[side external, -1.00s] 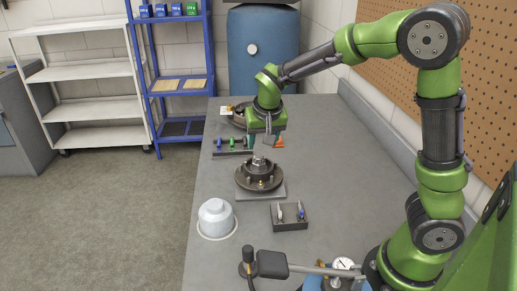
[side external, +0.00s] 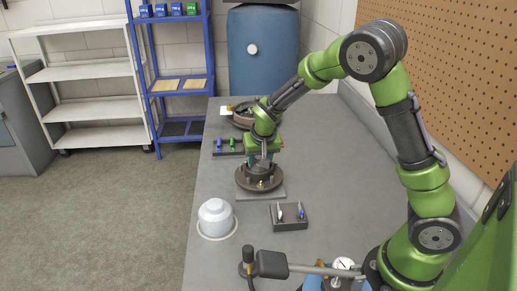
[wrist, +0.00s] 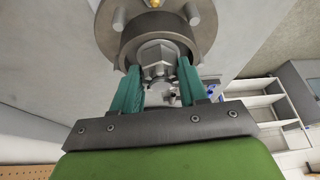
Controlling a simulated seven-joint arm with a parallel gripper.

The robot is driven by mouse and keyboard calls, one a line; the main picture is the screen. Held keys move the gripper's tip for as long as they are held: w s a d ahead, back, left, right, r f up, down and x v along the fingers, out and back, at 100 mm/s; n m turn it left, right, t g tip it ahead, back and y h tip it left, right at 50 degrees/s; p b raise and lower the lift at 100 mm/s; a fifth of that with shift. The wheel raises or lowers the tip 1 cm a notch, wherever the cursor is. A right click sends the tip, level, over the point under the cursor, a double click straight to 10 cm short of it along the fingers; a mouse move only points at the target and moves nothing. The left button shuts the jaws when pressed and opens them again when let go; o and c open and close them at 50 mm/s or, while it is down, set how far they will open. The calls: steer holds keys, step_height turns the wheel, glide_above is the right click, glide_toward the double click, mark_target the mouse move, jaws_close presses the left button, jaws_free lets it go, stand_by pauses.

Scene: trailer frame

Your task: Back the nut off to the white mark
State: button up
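The nut (wrist: 158,52), a grey metal hex nut with a notched end, sits in the middle of the dark round hub (wrist: 112,45) in the wrist view. In the side view my gripper (side external: 260,160) is over the hub (side external: 261,183), pointing down, and hides the nut. In the wrist view the teal fingers of my gripper (wrist: 159,76) are apart, one on each side of the nut, with narrow gaps seeming to show. I cannot make out contact with the nut. I cannot make out the white mark in either view.
The hub stands on a grey plate (side external: 277,196) on the bench (side external: 340,180). A light grey cap (side external: 215,216) lies front left, and a dark block with small parts (side external: 290,218) front right. A rack with blue and green pieces (side external: 226,148) stands behind. The bench's right side is clear.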

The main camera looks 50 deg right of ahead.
steer(key=c, duration=0.5)
steer(key=shift+o, duration=0.2)
steer(key=shift+s+d+n+y, duration=0.15)
steer(key=shift+n+y, duration=0.35)
steer(key=shift+n, duration=0.6)
steer(key=shift+n+t+y, duration=0.3)
steer(key=shift+n, duration=0.8)
steer(key=o, duration=0.8)
steer(key=shift+r, duration=0.1)
steer(key=v, duration=1.6)
steer(key=shift+s+r, duration=0.2)
steer(key=shift+r, duration=0.1)
